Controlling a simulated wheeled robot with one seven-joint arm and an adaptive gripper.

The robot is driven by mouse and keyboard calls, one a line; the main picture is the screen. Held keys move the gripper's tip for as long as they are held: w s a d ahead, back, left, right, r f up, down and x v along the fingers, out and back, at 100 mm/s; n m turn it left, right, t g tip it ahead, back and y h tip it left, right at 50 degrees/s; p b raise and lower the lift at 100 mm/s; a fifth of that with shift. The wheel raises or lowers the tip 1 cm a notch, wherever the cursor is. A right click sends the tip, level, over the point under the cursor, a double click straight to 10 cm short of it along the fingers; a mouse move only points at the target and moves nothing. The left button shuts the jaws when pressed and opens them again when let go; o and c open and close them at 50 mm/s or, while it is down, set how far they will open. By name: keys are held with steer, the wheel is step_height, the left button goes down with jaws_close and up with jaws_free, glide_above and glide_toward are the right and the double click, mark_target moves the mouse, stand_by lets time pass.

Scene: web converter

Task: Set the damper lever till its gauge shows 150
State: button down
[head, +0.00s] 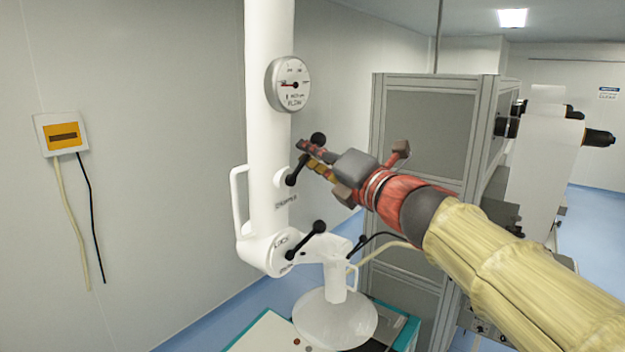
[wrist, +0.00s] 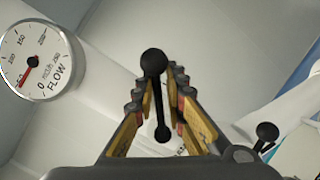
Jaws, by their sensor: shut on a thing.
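The damper lever (head: 318,138) is a black rod with a ball knob on the white column, above a label that seems to read DAMPER. In the wrist view its knob (wrist: 154,62) and rod lie between my fingers. My gripper (head: 309,156) is shut on this lever near its knob; it also shows in the wrist view (wrist: 164,92). The round FLOW gauge (head: 288,84) is on the column above. In the wrist view the gauge (wrist: 38,60) has its red needle near the 50 mark, well below 150.
A second black lever (head: 305,240), marked LOCK, is on the joint below. A white loop handle (head: 238,200) is at the column's left. A grey framed cabinet (head: 428,125) stands close behind my arm. An orange-and-white wall box (head: 63,134) with cables hangs at left.

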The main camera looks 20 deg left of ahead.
steer(key=shift+s+a+r+n+y+b, duration=0.1)
steer(key=shift+s+a+n+y+b, duration=0.1)
steer(key=shift+n+b, duration=0.65)
steer(key=shift+s+a+n+y+b, duration=0.15)
steer(key=shift+n+b, duration=0.3)
steer(key=shift+b, duration=0.75)
steer(key=shift+d+r, duration=0.1)
steer(key=shift+r, duration=0.05)
steer(key=c, duration=2)
jaws_free()
steer(key=shift+d+r, duration=0.1)
steer(key=shift+o, duration=0.2)
steer(key=shift+s, duration=0.1)
steer(key=shift+r, duration=0.15)
